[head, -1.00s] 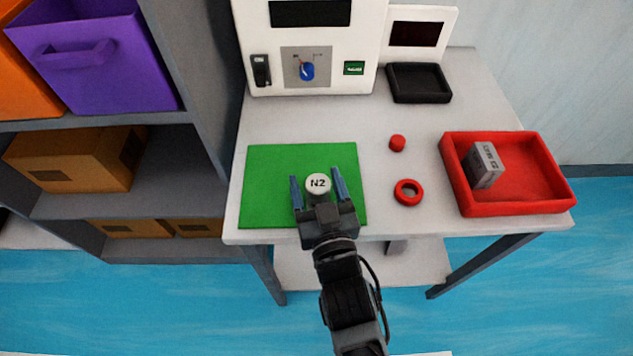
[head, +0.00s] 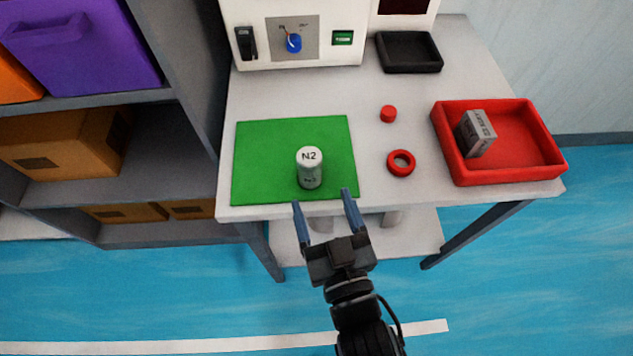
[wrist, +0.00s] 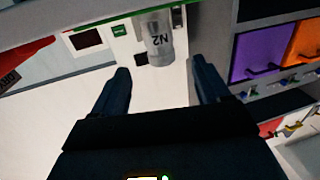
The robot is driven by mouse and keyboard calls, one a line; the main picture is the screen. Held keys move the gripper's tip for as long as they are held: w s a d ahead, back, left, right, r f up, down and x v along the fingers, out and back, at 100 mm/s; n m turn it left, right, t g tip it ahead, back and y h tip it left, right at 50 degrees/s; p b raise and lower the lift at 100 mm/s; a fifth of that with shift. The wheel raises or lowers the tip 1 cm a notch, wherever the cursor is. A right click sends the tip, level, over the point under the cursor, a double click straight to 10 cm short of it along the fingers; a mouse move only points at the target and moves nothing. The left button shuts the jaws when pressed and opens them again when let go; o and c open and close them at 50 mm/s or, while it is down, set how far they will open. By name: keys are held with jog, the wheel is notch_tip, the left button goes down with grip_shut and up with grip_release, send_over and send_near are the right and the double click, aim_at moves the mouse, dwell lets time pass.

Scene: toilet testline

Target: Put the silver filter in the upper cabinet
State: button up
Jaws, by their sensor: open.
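A silver-grey cylinder marked N2 (head: 309,168) stands upright on the green mat (head: 262,160) near the table's front edge. I take it for the silver filter. My gripper (head: 322,203) is open and empty, just in front of the table edge, with its fingers pointing toward the cylinder but apart from it. In the wrist view the cylinder (wrist: 158,40) shows beyond and between the open fingers (wrist: 160,75). A grey shelf unit (head: 177,70) stands left of the table; no part is clearly marked as the upper cabinet.
A red ring (head: 401,163) and a small red cap (head: 388,114) lie right of the mat. A red tray (head: 520,178) holds a grey box (head: 476,134). A black tray (head: 408,68) and white machine (head: 350,20) stand behind. The shelves hold a purple bin (head: 85,60) and cardboard boxes.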

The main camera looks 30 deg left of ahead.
jog(key=shift+v, duration=0.85)
jog(key=s+d+m+t+h, duration=0.1)
jog(key=s+d+m+h, duration=0.3)
jog(key=d, duration=0.6)
jog(key=s+d+t+h, duration=0.15)
jog(key=s+d, duration=0.35)
jog(key=d, duration=0.6)
jog(key=s+d+r+m+h, duration=0.4)
jog(key=s+d+r+h, duration=0.2)
jog(key=s+d+r, duration=0.3)
jog(key=s+g, duration=0.1)
jog(key=s, duration=0.2)
jog(key=shift+d+r+m+h, duration=0.15)
jog(key=shift+r+m+h, duration=0.1)
jog(key=shift+m+h, duration=0.1)
jog(key=shift+f, duration=0.1)
